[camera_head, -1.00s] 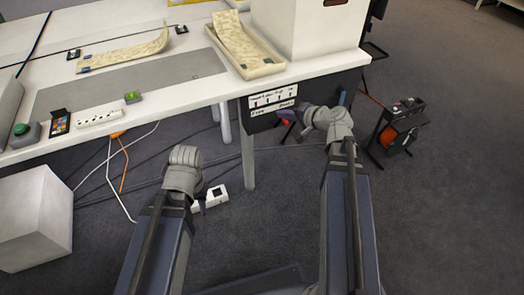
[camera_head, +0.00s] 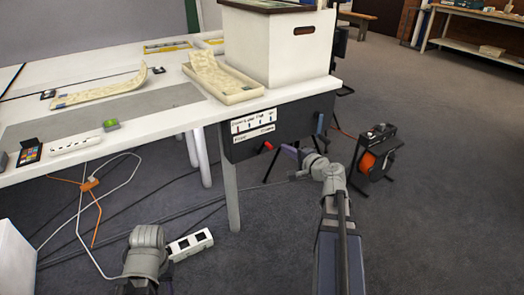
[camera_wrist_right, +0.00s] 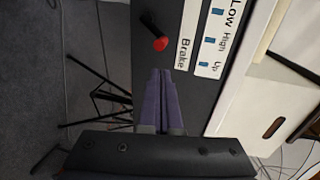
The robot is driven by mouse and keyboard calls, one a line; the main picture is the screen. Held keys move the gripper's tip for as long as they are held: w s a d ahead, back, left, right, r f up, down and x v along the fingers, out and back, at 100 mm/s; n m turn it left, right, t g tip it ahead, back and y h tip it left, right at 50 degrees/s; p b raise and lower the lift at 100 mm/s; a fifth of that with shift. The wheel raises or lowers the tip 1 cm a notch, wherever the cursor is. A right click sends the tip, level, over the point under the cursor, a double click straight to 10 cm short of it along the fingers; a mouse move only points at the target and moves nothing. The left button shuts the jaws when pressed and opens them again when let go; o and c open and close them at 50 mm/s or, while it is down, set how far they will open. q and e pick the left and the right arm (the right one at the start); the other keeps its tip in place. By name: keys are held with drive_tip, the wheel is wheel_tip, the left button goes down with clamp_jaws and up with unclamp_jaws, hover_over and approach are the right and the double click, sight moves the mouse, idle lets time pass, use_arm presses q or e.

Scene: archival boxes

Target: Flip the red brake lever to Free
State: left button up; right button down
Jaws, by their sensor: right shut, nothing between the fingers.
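The red-tipped brake lever (camera_head: 267,146) sticks out from the dark control panel (camera_head: 245,150) under the table edge. My right gripper (camera_head: 290,150) is shut and empty, just right of the lever in the head view. In the right wrist view its purple fingertips (camera_wrist_right: 160,72) lie just below the knob, with a small gap. My left wrist (camera_head: 145,252) shows at the bottom left; its fingers cannot be made out.
A blue lever (camera_head: 320,123) is at the panel's right end. A white archival box (camera_head: 270,50) and a cream tray (camera_head: 240,92) stand on the table above.

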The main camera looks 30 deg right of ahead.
drive_tip(key=shift+b+x, duration=0.65)
drive_tip(key=shift+x, duration=3.05)
drive_tip(key=shift+s+a, duration=0.15)
drive_tip(key=shift+a, duration=1.25)
drive_tip(key=shift+s+a, duration=0.1)
drive_tip(key=shift+a, duration=1.25)
drive_tip(key=s+d, duration=0.2)
drive_tip(key=s, duration=0.4)
drive_tip(key=shift+s+d, duration=0.35)
drive_tip(key=shift+s, duration=0.05)
